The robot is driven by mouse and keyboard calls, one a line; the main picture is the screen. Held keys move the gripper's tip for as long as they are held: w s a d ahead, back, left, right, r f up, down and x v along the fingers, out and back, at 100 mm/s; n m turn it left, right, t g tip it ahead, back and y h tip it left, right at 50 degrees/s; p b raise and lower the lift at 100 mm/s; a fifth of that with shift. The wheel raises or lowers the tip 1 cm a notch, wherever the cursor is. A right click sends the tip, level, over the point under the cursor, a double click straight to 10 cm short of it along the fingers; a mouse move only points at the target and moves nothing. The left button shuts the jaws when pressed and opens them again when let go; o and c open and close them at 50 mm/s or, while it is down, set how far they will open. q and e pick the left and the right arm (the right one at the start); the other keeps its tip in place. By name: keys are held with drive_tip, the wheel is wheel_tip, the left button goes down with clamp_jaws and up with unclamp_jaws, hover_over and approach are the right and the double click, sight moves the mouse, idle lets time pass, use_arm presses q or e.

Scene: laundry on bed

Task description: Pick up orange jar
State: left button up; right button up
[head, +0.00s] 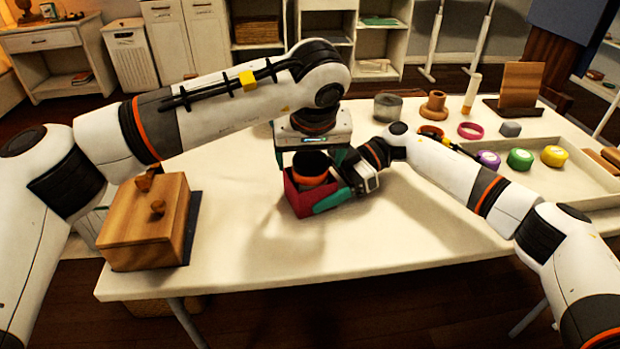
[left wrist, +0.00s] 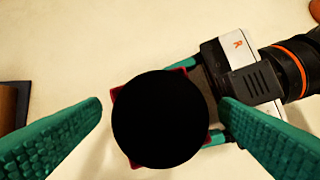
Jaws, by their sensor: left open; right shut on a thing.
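The orange jar (head: 311,177) stands inside a small red box (head: 299,203) on the table. From above in the left wrist view, the jar's round black top (left wrist: 161,118) hides most of the box, and red corners (left wrist: 141,164) show around it. My left gripper (head: 311,158) is right over the jar, pointing down. Its two teal fingers are open on either side of the jar, with a gap to it in the left wrist view (left wrist: 161,103). My right gripper (head: 334,190) is shut on the red box from the right side; its fingertips are partly hidden.
A wooden box (head: 146,222) with a lid stands at the table's left. At the right are a tray (head: 570,188) with coloured round tins, a pink ring (head: 470,130), a grey cup (head: 388,107) and a wooden spool (head: 433,105). The table's front middle is clear.

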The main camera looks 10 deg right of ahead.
use_arm(q)
drive_tip(key=shift+c, duration=0.5)
drive_tip(key=c, duration=1.4)
wheel_tip(320, 180, up, 10)
drive_tip(key=shift+r, duration=0.1)
drive_tip(key=shift+c, duration=0.2)
use_arm(e)
drive_tip(key=o, duration=0.8)
drive_tip(key=shift+o, duration=0.2)
